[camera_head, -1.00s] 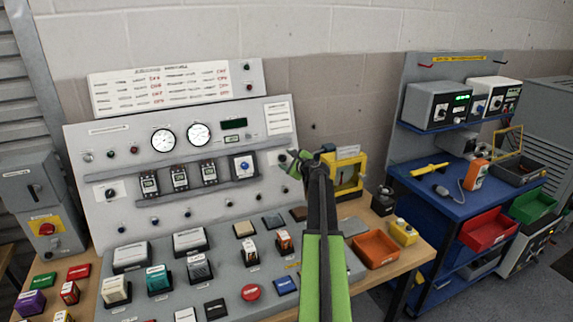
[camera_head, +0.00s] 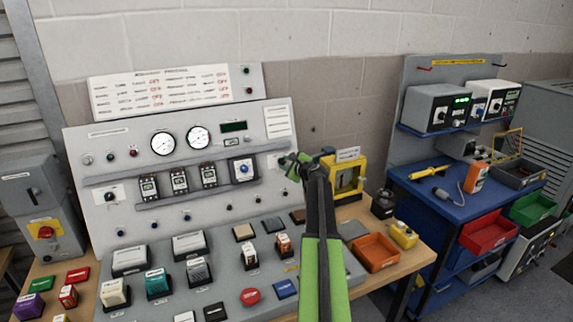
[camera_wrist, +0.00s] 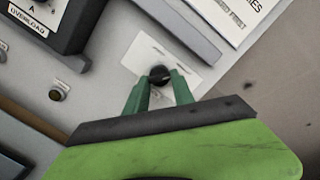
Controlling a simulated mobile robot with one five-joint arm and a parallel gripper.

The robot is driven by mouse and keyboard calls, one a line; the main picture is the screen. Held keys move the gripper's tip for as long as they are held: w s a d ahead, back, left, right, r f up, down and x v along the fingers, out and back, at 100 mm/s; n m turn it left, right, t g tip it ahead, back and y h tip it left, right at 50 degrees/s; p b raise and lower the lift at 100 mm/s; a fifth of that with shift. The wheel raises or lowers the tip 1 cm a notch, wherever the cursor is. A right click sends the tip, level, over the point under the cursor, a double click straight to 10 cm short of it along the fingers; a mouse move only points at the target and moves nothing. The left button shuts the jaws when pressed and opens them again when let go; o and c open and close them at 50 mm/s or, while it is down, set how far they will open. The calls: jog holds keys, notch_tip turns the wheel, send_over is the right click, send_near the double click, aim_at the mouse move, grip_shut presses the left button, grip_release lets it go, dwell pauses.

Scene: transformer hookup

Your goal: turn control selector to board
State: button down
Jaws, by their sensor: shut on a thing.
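The control selector (camera_wrist: 159,74) is a small black knob on a white label plate on the grey panel, in the wrist view. My gripper (camera_wrist: 158,88) has its two green fingers on either side of the knob, shut on it. The knob's pointer and the label print are too small to read. In the head view my gripper (camera_head: 291,163) is at the right edge of the upright panel (camera_head: 105,227), and the fingers and arm hide the knob.
The overload unit (camera_wrist: 62,25) sits up and left of the knob in the wrist view. A yellow-framed box (camera_head: 349,177) stands just right of my arm. An orange tray (camera_head: 376,252) and a blue trolley (camera_head: 450,205) are further right.

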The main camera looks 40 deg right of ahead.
jog(key=shift+n, duration=0.3)
jog(key=n+p, duration=0.1)
jog(key=n, duration=0.2)
jog(key=shift+d+r+n, duration=0.1)
jog(key=shift+r+n, duration=0.05)
jog(key=shift+n, duration=0.25)
jog(key=n+p, duration=0.1)
jog(key=n, duration=0.2)
jog(key=shift+r+n+g+y, duration=0.1)
jog(key=shift+n+g+y, duration=0.2)
jog(key=shift+g+y, duration=0.1)
jog(key=n+p, duration=0.1)
jog(key=n, duration=0.3)
jog(key=shift+w+r, duration=0.1)
jog(key=shift+n+g+p, duration=0.6)
jog(key=shift+n, duration=1.3)
jog(key=c, duration=1.1)
grip_release()
